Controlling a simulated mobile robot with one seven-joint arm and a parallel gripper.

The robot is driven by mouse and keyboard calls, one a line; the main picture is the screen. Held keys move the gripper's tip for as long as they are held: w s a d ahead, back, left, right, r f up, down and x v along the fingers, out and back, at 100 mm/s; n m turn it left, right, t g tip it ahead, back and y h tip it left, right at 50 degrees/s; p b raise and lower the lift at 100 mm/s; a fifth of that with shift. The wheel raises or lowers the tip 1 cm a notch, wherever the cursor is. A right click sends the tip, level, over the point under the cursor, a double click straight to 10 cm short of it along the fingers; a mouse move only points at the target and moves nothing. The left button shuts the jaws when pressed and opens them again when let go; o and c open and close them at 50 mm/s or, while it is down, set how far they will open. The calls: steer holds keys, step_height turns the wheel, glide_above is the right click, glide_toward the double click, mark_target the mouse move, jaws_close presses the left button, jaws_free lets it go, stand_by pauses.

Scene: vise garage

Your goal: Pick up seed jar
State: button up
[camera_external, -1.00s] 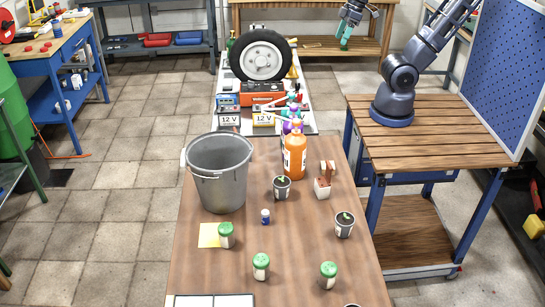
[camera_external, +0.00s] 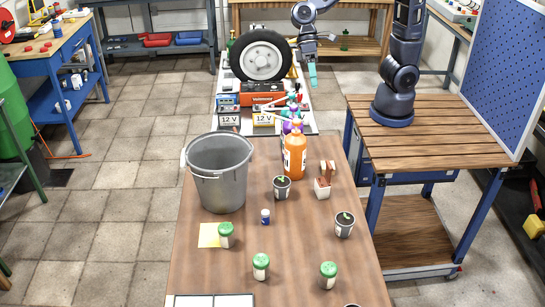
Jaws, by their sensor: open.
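Several small jars with green lids stand upright on the brown table. One jar (camera_external: 226,236) is by a yellow note, another jar (camera_external: 261,267) is at the front middle, and another jar (camera_external: 328,275) is at the front right. I cannot tell which is the seed jar, as no labels are readable. My gripper (camera_external: 312,78), with teal fingers, hangs at the far end beyond the table, right of the tire and well away from the jars. It is open and holds nothing that I can see.
A grey bucket (camera_external: 218,173), an orange bottle (camera_external: 294,156), seedling pots (camera_external: 282,188) (camera_external: 344,225), a small blue-capped bottle (camera_external: 265,216) and a brush-like item (camera_external: 323,187) stand on the table (camera_external: 215,272). Batteries and a tire (camera_external: 262,55) are behind. The table's middle front has bare patches.

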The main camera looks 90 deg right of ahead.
steer(key=w+a+f+m+g+y, duration=0.1)
steer(key=w+a+f+g, duration=0.15)
steer(key=a, duration=0.55)
steer(key=w+a+f+m+g+y, duration=0.1)
steer(key=a+f+y, duration=0.1)
steer(key=a+f, duration=0.35)
steer(key=m+g+y, duration=0.2)
steer(key=m+y, duration=0.3)
steer(key=m, duration=0.1)
glide_toward(329, 273)
steer(key=s+d+r, duration=0.1)
steer(key=d+r, duration=0.5)
steer(key=a+f+m+y, duration=0.1)
steer(key=a+f, duration=0.1)
steer(key=f, duration=0.1)
steer(key=s+a+f+m+t, duration=0.1)
steer(key=a+f+m, duration=0.1)
steer(key=a+f, duration=0.1)
steer(key=s+a+f+m+y, duration=0.1)
steer(key=a+f+m, duration=0.1)
steer(key=a+f, duration=0.1)
steer(key=shift+a+f+t+y, duration=0.25)
steer(key=shift+f+t+y, duration=0.05)
steer(key=shift+f+t, duration=0.1)
steer(key=shift+x, duration=2.6)
steer(key=c, duration=1.1)
